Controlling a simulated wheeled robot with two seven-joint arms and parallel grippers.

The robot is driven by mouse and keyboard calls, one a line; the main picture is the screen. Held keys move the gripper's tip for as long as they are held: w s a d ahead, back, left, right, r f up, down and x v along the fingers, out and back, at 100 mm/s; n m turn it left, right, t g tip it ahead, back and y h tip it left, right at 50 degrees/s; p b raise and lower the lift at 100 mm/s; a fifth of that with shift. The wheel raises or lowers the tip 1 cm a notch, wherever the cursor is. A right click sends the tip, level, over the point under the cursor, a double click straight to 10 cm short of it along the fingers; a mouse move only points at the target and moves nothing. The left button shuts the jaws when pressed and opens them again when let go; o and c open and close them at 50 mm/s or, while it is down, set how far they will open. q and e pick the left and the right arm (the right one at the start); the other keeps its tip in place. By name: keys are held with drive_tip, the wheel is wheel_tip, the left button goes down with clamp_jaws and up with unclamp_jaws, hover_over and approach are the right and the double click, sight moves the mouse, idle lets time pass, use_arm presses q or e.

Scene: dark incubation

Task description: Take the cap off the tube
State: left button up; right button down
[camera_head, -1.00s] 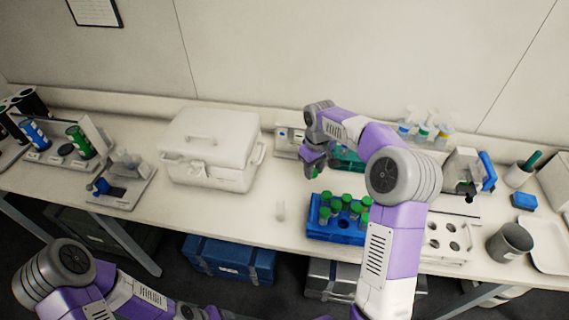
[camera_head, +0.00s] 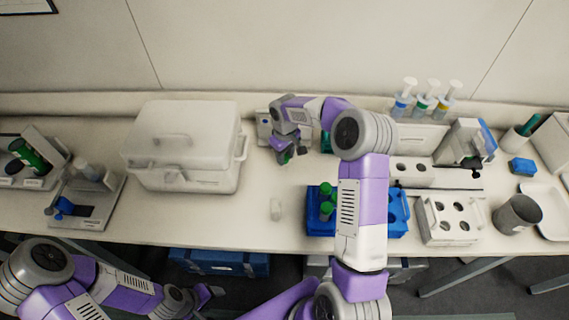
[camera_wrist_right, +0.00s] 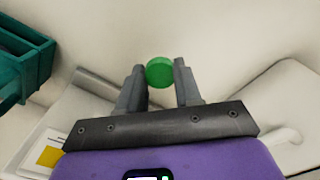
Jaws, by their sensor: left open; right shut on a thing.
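My right gripper (camera_head: 288,157) is above the table, right of the white lidded box. In the right wrist view (camera_wrist_right: 160,82) its fingers are shut on a green cap (camera_wrist_right: 160,71). The cap also shows as a small green patch in the head view (camera_head: 285,159). I cannot make out whether a tube body is under it. A blue rack (camera_head: 320,226) holds several green-capped tubes (camera_head: 327,208); my right arm hides part of it. My left gripper (camera_head: 210,294) is open and empty, low at the front, below the table's front edge.
The white lidded box (camera_head: 185,150) stands further left. A white rack with holes (camera_head: 448,220) and a grey cup (camera_head: 516,215) are on the right. The table front between box and rack is mostly clear.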

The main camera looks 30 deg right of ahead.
sight(285, 168)
drive_tip(key=shift+f, duration=2)
drive_tip(key=shift+f, duration=0.1)
drive_tip(key=c, duration=0.8)
unclamp_jaws()
drive_tip(key=shift+o, duration=0.2)
wheel_tip(285, 168, up, 12)
drive_tip(key=shift+r+p, duration=0.2)
drive_tip(key=shift+p, duration=0.15)
